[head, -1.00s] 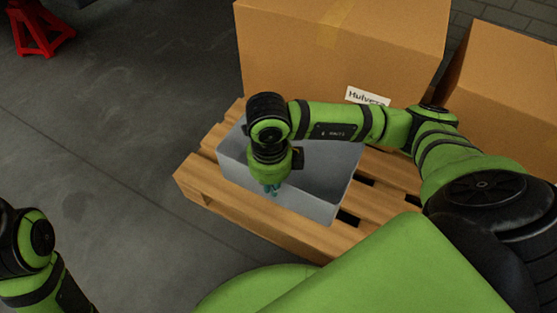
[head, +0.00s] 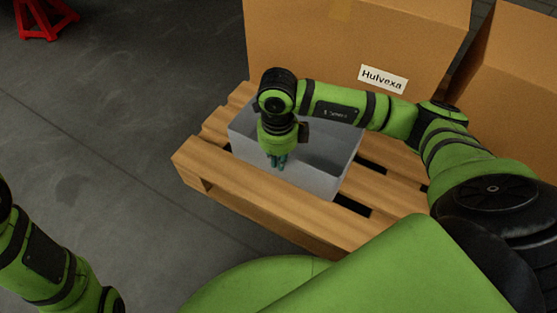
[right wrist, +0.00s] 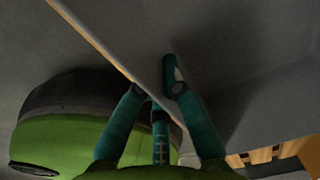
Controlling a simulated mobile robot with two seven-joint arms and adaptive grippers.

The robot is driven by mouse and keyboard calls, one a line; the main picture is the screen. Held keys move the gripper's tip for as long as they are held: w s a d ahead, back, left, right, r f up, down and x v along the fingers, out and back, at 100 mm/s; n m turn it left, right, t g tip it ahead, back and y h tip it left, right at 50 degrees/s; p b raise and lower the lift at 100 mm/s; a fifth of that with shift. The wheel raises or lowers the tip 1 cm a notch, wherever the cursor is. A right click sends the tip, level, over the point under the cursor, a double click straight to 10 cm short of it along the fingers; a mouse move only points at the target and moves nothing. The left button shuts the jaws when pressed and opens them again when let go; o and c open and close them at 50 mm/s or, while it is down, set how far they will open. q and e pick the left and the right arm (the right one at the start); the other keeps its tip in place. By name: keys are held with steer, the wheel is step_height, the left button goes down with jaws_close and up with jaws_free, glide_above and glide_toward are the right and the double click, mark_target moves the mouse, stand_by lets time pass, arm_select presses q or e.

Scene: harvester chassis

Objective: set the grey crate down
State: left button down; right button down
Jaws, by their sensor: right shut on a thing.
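The grey crate (head: 310,178) is an open-topped box over the slatted wooden pallet (head: 221,195). It looks roughly level; I cannot tell whether its bottom touches the slats. My right gripper (head: 278,161) points down at the crate's near-left side and is shut on its wall. In the right wrist view, the teal fingers (right wrist: 167,100) straddle the rim of the crate wall (right wrist: 135,45). My arm hides part of the crate's left end and back rim. My left arm shows at the lower left, but its gripper is not in view.
A large cardboard box (head: 310,45) labelled Hulvexa stands behind the crate. Another cardboard box (head: 515,95) stands at the right. A red stand (head: 45,18) is at the far left. Bare pallet slats show in front of the crate; the floor at left is clear.

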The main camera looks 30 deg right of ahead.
steer(key=c, duration=1.4)
jaws_free()
steer(key=shift+f, duration=0.1)
